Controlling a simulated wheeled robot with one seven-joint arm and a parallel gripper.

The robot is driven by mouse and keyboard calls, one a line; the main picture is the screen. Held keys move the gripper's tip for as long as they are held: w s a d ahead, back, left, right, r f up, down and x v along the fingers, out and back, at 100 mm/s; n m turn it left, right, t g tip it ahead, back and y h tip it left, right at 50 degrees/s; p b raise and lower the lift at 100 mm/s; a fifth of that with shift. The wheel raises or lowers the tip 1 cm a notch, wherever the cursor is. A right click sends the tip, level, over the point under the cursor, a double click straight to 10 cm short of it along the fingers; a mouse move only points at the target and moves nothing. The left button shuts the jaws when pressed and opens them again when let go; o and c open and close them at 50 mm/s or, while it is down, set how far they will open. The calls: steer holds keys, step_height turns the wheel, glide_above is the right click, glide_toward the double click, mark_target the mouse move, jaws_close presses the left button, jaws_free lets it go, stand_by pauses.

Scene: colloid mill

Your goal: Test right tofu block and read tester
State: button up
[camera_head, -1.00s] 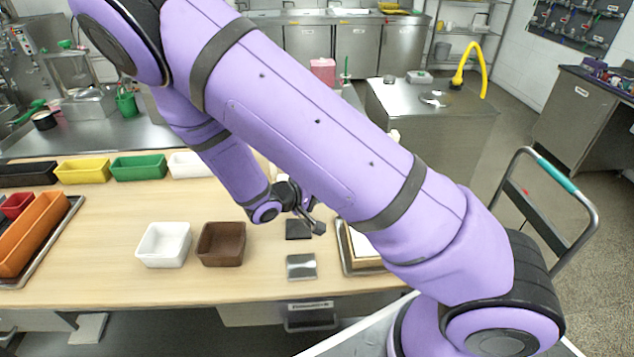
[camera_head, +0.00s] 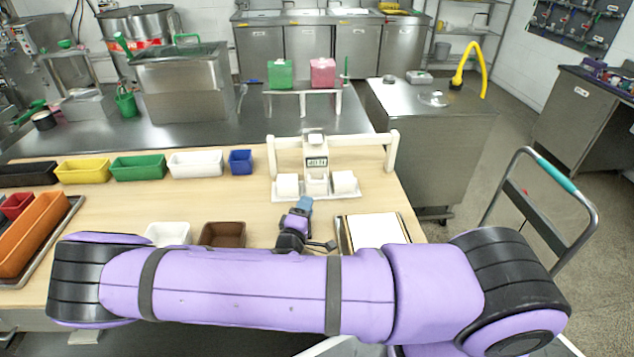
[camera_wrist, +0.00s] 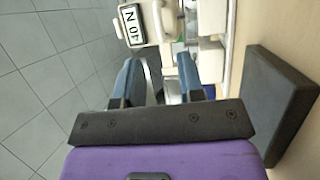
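The white tester (camera_head: 316,145) stands at the back of the wooden table, and its small display (camera_head: 316,162) appears to read 40 N. The display also shows upside down in the wrist view (camera_wrist: 131,24). A left white tofu block (camera_head: 287,185) and a right white tofu block (camera_head: 344,182) sit on the tray at its foot, either side of a white middle part. My gripper (camera_head: 304,204) is just in front of the tray. In the wrist view its blue fingers (camera_wrist: 158,82) are apart, with nothing clearly held between them.
A framed white board (camera_head: 375,229) lies right of my gripper. A dark block-like pad (camera_wrist: 281,98) is close by in the wrist view. White (camera_head: 168,233) and brown (camera_head: 223,234) bins stand left, partly behind my arm. A blue bin (camera_head: 241,161) is left of the tester.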

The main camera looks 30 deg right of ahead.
mark_target(317, 181)
steer(key=x, duration=1)
steer(key=shift+d+r, duration=0.1)
steer(key=shift+r, duration=0.05)
steer(key=shift+c, duration=0.5)
jaws_close()
